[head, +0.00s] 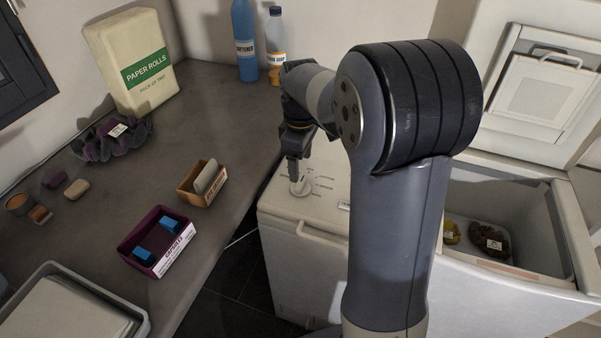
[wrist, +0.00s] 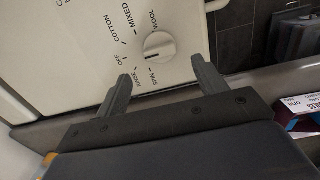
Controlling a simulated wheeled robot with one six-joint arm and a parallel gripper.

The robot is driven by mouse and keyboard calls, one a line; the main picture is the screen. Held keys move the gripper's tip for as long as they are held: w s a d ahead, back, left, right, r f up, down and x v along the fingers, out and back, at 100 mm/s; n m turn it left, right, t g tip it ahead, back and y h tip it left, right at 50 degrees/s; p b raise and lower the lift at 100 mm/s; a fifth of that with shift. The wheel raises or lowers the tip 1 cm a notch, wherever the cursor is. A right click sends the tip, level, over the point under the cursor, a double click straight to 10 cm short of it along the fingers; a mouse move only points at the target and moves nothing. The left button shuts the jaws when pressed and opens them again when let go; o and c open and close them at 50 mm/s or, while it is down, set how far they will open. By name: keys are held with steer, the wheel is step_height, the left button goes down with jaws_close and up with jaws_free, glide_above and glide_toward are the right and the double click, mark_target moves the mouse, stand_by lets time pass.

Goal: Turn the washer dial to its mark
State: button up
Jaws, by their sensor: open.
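The washer dial (head: 300,187) is a round white knob on the white washer's top panel (head: 322,213), at its left front corner. In the wrist view the dial (wrist: 159,46) has a raised ridge and is ringed by tick marks lettered wool, mixed, cotton, off, rinse and spin. I cannot tell which mark the ridge points to. My gripper (head: 294,178) is open and points down at the dial. In the wrist view its two fingers (wrist: 160,70) stand apart, to either side of and just below the dial, with nothing between them.
An open tub (head: 550,232) with dark and yellowish items lies to the right, partly behind my arm. The dark counter (head: 215,115) at left holds a purple carton (head: 138,240), an orange box (head: 188,188), bottles (head: 244,45) and a paper rolls pack (head: 133,65). A dark floor gap separates counter and washer.

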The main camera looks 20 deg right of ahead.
mark_target(301, 182)
steer(key=shift+r, duration=2.25)
step_height(301, 182, down, 11)
steer(key=shift+r, duration=0.1)
